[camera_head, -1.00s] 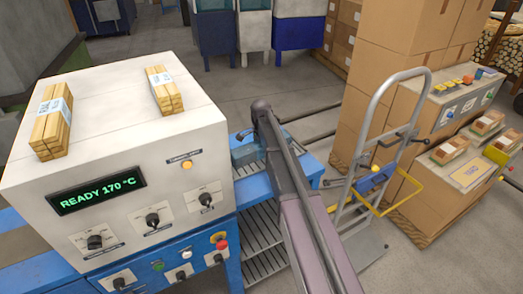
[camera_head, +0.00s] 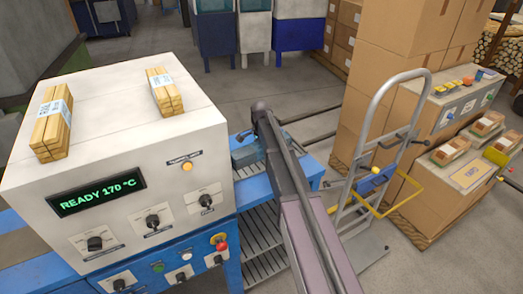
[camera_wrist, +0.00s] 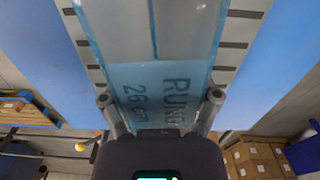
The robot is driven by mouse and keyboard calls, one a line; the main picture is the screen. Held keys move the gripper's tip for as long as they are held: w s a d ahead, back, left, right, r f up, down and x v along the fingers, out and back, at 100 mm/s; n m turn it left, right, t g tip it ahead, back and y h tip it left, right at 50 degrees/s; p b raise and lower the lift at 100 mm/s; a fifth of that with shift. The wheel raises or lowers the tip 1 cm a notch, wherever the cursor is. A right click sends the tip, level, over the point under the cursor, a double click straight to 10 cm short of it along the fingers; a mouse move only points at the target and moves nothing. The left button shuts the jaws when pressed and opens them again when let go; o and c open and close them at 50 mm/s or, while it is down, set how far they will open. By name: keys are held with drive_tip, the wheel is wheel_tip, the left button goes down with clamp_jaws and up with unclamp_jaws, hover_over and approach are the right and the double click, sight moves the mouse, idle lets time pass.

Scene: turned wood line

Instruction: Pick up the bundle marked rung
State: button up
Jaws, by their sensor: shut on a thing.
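A bundle in translucent blue film, printed "RUNG 26 cm" (camera_wrist: 145,85), fills the upper middle of the wrist view. My gripper (camera_wrist: 160,98) has one finger on each side of it and is shut on it. The print reads sideways between the fingers. In the head view a blue-wrapped part of the bundle (camera_head: 247,153) shows at the left of my arm, above the blue bench. My arm hides most of the bundle and gripper there. I cannot tell whether the bundle touches the surface below.
A white machine reading "READY 170 °C" (camera_head: 97,190) stands at left with two paper-banded wood bundles (camera_head: 52,122) (camera_head: 164,90) on top. A hand truck (camera_head: 378,160) and stacked cartons (camera_head: 400,60) stand at right. Open floor (camera_head: 290,100) lies behind the bench.

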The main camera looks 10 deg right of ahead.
drive_tip(key=shift+r+p, duration=1.25)
drive_tip(key=shift+r, duration=0.1)
drive_tip(key=shift+s+r+p, duration=0.5)
drive_tip(key=shift+r+p, duration=0.05)
drive_tip(key=shift+p, duration=0.05)
drive_tip(key=s, duration=1)
drive_tip(key=s+d+r+p, duration=0.1)
drive_tip(key=s, duration=0.4)
drive_tip(key=shift+s, duration=0.1)
